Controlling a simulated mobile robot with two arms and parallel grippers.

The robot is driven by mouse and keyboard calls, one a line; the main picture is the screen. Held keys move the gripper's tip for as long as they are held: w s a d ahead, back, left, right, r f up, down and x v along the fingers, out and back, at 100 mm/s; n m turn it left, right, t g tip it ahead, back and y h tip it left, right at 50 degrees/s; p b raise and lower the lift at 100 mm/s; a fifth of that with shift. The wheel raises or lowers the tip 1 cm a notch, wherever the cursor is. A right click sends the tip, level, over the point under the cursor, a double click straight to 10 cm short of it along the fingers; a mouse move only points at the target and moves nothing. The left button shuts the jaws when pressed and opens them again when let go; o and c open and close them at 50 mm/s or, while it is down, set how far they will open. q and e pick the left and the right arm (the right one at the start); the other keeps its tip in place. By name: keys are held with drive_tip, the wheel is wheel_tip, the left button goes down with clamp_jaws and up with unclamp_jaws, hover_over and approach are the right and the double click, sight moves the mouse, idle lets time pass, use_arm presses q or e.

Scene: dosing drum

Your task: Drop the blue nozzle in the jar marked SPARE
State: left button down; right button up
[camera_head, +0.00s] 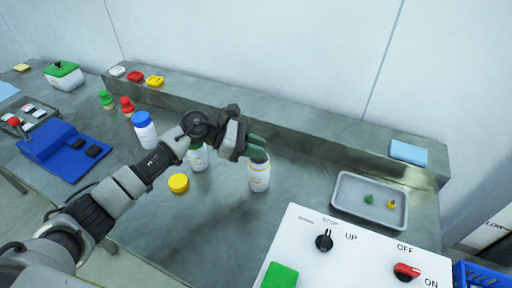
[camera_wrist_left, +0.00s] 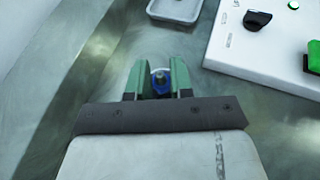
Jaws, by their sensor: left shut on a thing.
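My left gripper (camera_head: 256,148) is over a white jar (camera_head: 260,177) in the middle of the bench, and its green fingers are shut. In the left wrist view the fingers (camera_wrist_left: 160,82) close on the blue nozzle (camera_wrist_left: 161,84), which has a grey-brown tip. A pale rim shows just behind the nozzle. The gripper hides the jar's mouth in the head view, so I cannot tell whether the nozzle is above it or inside it. The lettering on the jar is too small to read. My right gripper is not in view.
A grey tray (camera_head: 351,218) holds a green nozzle (camera_head: 368,199) and a yellow nozzle (camera_head: 391,204). A second white jar (camera_head: 198,160) and a yellow lid (camera_head: 179,183) are left of my gripper. A blue-capped jar (camera_head: 145,130) stands farther left. A white control panel (camera_head: 345,262) fills the front right.

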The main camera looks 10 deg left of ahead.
use_arm(q)
drive_tip(key=shift+c, duration=2.4)
unclamp_jaws()
drive_tip(key=shift+o, duration=0.2)
drive_tip(key=shift+r+p, duration=1.85)
drive_tip(key=shift+r, duration=2.2)
drive_tip(key=shift+f, duration=0.1)
